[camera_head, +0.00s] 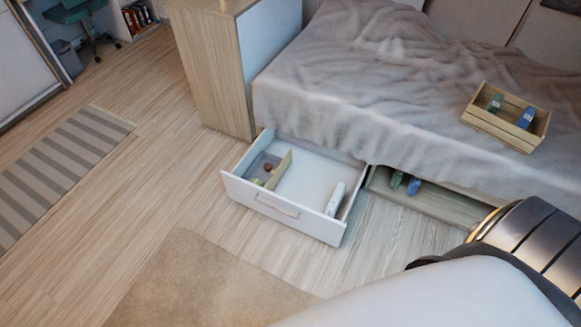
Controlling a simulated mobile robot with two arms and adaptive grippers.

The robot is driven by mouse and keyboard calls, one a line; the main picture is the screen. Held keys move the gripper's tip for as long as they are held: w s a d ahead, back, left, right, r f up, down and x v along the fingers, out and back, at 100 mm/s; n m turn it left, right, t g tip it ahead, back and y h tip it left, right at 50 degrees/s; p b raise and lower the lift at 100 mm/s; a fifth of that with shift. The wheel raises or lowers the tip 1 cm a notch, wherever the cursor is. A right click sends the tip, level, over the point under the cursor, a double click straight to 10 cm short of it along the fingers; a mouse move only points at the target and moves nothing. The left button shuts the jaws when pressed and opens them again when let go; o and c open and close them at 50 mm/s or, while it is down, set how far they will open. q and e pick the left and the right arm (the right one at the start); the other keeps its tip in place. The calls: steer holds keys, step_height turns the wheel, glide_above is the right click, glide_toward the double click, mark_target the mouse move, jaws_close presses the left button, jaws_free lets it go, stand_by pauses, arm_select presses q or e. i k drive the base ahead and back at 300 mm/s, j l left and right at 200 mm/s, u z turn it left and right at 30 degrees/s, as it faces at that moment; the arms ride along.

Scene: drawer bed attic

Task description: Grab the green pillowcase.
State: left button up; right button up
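No piece is clearly recognisable as a pillowcase. One green piece (494,103) lies in a wooden crate (486,124) on the bed, left of a blue piece (526,117). Another green piece (396,180) lies in the open compartment (436,205) under the bed, left of a blue one (413,186). Both are too small to tell whether they are folded cloth. Part of my own arm fills the lower right, but its gripper is out of frame. My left gripper does not show.
A white drawer (273,208) stands pulled out under the bed, holding a white object (336,199) and a small wooden divider (279,170). A grey blanket (350,90) covers the bed. A beige rug (195,285) and striped rug (60,165) lie on open wooden floor.

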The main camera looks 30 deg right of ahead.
mark_target(493, 107)
steer(key=z, duration=2.25)
steer(key=i+l+u, duration=0.1)
steer(key=u, duration=0.3)
steer(key=l+u, duration=0.2)
steer(key=u, duration=0.15)
steer(key=i+l+u, duration=0.15)
steer(key=u, duration=0.25)
steer(key=l+u, duration=0.2)
steer(key=u, duration=0.15)
steer(key=l+u, duration=0.45)
steer(key=l, duration=0.15)
steer(key=l+u, duration=0.4)
steer(key=l, duration=0.25)
steer(key=k+l+u, duration=0.1)
steer(key=l+u, duration=0.35)
steer(key=l, duration=0.15)
steer(key=l+u, duration=0.3)
steer(key=u, duration=0.15)
steer(key=l+u, duration=0.7)
steer(key=u, duration=0.15)
steer(key=i+l+z, duration=0.1)
steer(key=l, duration=0.2)
steer(key=i+l+z, duration=0.1)
steer(key=l, duration=0.2)
steer(key=i+l, duration=0.1)
steer(key=l, duration=0.15)
steer(key=z, duration=0.05)
